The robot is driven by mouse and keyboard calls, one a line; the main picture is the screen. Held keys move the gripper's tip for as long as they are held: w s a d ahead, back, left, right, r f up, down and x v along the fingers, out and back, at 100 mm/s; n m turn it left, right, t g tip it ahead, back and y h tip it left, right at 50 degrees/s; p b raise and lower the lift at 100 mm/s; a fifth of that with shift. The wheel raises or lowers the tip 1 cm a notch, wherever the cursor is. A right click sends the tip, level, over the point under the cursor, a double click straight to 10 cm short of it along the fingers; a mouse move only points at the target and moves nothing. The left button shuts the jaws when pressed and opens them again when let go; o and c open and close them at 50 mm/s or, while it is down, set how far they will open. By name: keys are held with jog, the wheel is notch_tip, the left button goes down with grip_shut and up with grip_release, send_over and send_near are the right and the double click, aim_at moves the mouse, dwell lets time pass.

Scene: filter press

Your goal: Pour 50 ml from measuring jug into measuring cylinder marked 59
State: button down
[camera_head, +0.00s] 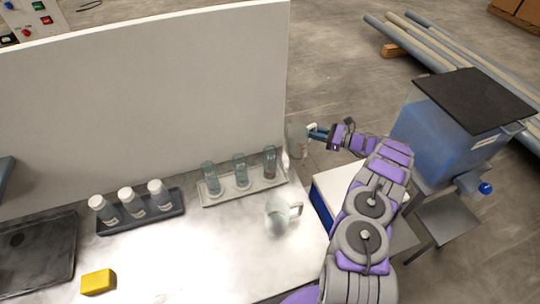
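Three clear measuring cylinders stand upright in a pale tray (216,199) on the bench: left (210,178), middle (240,172) and right (269,163). The number 59 is too small to read on any of them. My gripper (318,132) is to the right of the cylinders, past the white panel's edge. It appears shut on the handle of a clear measuring jug (297,143), which hangs at its left side, apart from the cylinders. The jug's contents cannot be made out. A second clear jug (279,217) with a pale handle stands on the bench in front of the tray.
A tall white panel (150,90) stands behind the bench. A dark tray (176,229) holds three white-capped bottles (133,203). A yellow block (98,282) lies at front left. A blue tank (437,135) with a dark lid stands at right. The bench front is mostly clear.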

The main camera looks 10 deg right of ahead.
jog(key=shift+w+d+f+m+y+b, duration=0.15)
jog(key=shift+f+m+b, duration=0.1)
jog(key=shift+f+b, duration=0.3)
jog(key=shift+d+f+m+y+b, duration=0.15)
jog(key=shift+f+m+b, duration=0.15)
jog(key=shift+b, duration=0.4)
